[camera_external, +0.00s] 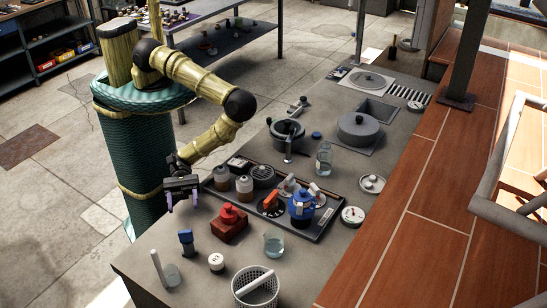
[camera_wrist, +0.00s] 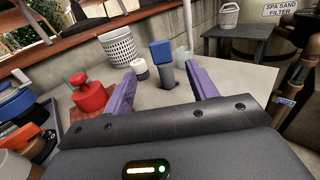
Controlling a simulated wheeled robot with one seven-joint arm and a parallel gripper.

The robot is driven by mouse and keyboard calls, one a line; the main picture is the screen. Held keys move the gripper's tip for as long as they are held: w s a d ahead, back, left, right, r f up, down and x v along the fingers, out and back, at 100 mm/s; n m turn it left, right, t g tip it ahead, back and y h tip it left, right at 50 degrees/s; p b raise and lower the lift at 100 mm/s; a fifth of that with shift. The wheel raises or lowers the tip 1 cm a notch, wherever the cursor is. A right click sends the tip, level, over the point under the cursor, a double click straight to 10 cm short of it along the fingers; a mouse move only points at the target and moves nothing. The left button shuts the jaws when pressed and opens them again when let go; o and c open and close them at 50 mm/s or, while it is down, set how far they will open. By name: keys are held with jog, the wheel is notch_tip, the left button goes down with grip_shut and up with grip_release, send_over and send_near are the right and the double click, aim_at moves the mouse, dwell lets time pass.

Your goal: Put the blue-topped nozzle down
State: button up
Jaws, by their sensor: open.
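The blue-topped nozzle (camera_external: 186,243) stands upright on the grey counter (camera_external: 150,265) near its left edge. My gripper (camera_external: 181,197) is open and empty, above the counter's left edge and apart from the nozzle. Its fingers also show in the wrist view (camera_wrist: 160,76).
A red valve-like block (camera_external: 229,224), a white jar (camera_external: 216,262), a glass beaker (camera_external: 274,243) and a white perforated basket (camera_external: 255,289) stand near the nozzle. A dark tray (camera_external: 318,228) with several parts lies behind.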

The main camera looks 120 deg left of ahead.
jog(key=s+r+m+g+h, duration=0.1)
jog(key=s+r+m+g, duration=0.4)
jog(key=r+m+g, duration=0.4)
jog(key=s+r+m+g+h, duration=0.2)
jog(key=s+r+m+g, duration=0.3)
jog(key=r+m+g, duration=0.4)
jog(key=s+a+m+y, duration=0.1)
jog(key=a+m+y, duration=0.5)
jog(key=a+y, duration=0.65)
jog(key=w+a+r+m+t+y, duration=0.1)
jog(key=w+a+r+t, duration=0.2)
jog(key=a, duration=0.3)
jog(key=w+a+r+m+t+y, duration=0.2)
jog(key=w+a+r+t, duration=0.1)
jog(key=a+r+t, duration=0.1)
jog(key=shift+w+a+r+t, duration=0.25)
jog(key=shift+a+r+t, duration=0.2)
jog(key=shift+a, duration=0.75)
